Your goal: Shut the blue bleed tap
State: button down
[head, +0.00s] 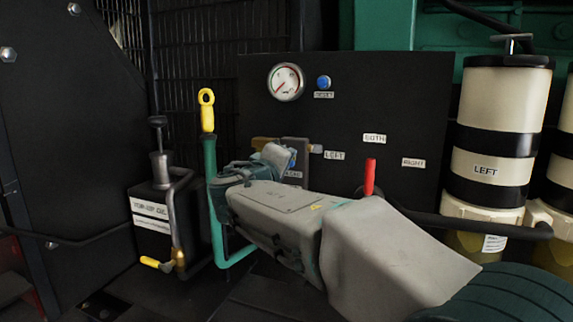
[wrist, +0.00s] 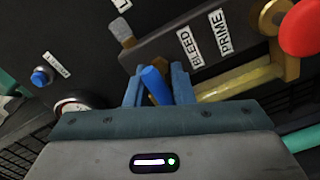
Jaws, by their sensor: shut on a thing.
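The blue bleed tap (wrist: 155,84) shows in the wrist view as a blue lever between the two fingers of my gripper (wrist: 157,88). The gripper is shut on it. The BLEED label (wrist: 190,47) is just right of the lever, with the PRIME label (wrist: 218,34) beside it. In the head view my gripper and arm cover most of the tap. Only a small blue part (head: 292,158) shows past the gripper, so I cannot tell from there how the lever is turned.
A red lever (head: 370,177) stands right of my gripper, among the LEFT, BOTH and RIGHT labels. A gauge (head: 286,82) and a blue button (head: 323,82) are above. A yellow-ringed dipstick (head: 207,110) and a black top-up can (head: 150,209) stand left. Cream filters (head: 500,120) stand right.

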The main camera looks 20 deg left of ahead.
dwell(0.3)
jog(key=c, duration=1.4)
grip_release()
jog(key=s+p, duration=0.1)
jog(key=s, duration=0.3)
jog(key=s+p, duration=0.1)
jog(key=s, duration=0.4)
jog(key=s+a, duration=0.1)
jog(key=s, duration=0.3)
jog(key=shift+s+p, duration=0.4)
